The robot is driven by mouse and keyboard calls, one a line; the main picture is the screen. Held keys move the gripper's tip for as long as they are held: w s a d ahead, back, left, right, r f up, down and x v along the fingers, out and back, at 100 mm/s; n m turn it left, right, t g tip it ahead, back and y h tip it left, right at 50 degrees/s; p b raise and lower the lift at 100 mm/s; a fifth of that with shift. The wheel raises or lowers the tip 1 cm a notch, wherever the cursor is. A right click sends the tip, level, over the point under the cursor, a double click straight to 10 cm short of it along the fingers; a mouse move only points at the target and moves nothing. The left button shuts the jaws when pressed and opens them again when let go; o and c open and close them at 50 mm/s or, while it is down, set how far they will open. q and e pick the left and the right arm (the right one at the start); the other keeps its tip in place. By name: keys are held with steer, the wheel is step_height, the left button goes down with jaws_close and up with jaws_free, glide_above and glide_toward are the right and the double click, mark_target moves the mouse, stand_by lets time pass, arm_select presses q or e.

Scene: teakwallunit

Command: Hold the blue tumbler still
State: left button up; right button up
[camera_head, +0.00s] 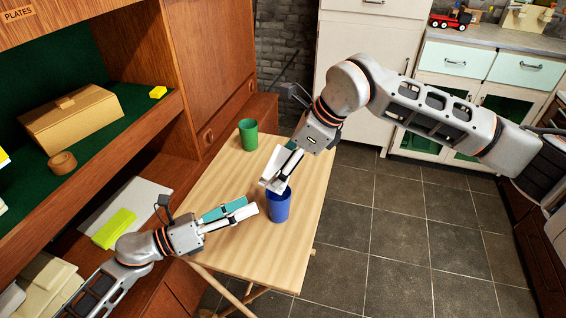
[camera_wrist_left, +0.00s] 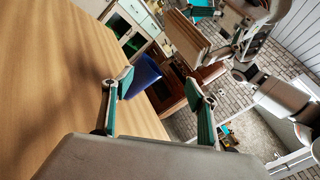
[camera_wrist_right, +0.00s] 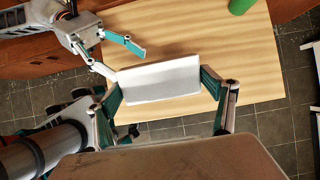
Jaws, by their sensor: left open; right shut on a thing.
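The blue tumbler (camera_head: 279,206) stands upright near the right edge of the wooden folding table (camera_head: 265,262). In the left wrist view the tumbler (camera_wrist_left: 144,76) shows between and beyond the fingertips. My left gripper (camera_head: 252,206) is open, low over the table, just left of the tumbler; I cannot tell whether a finger touches it. My right gripper (camera_head: 280,172) is shut on a white box-shaped thing (camera_wrist_right: 160,79), tilted above the tumbler's top and partly covering its rim. The tumbler is hidden in the right wrist view.
A green tumbler (camera_head: 248,134) stands at the table's back edge. Left is a teak wall unit with a tan box (camera_head: 72,122), a small wooden bowl (camera_head: 62,163) and a yellow-green block (camera_head: 114,228). Tiled floor lies open to the right of the table.

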mark_target(275, 209)
arm_select(q)
steer(key=w+f+m+g, duration=0.1)
steer(key=m, duration=0.2)
steer(key=f+m+g+y, duration=0.1)
steer(key=f+m+g, duration=0.1)
steer(key=m, duration=0.1)
steer(key=w+a+f+m+g+y, duration=0.1)
steer(key=m, duration=0.2)
steer(key=shift+w+f+m, duration=0.3)
steer(key=shift+x, duration=4.8)
steer(key=shift+s+f, duration=0.1)
steer(key=shift+f, duration=0.1)
steer(key=c, duration=0.7)
steer(key=o, duration=0.8)
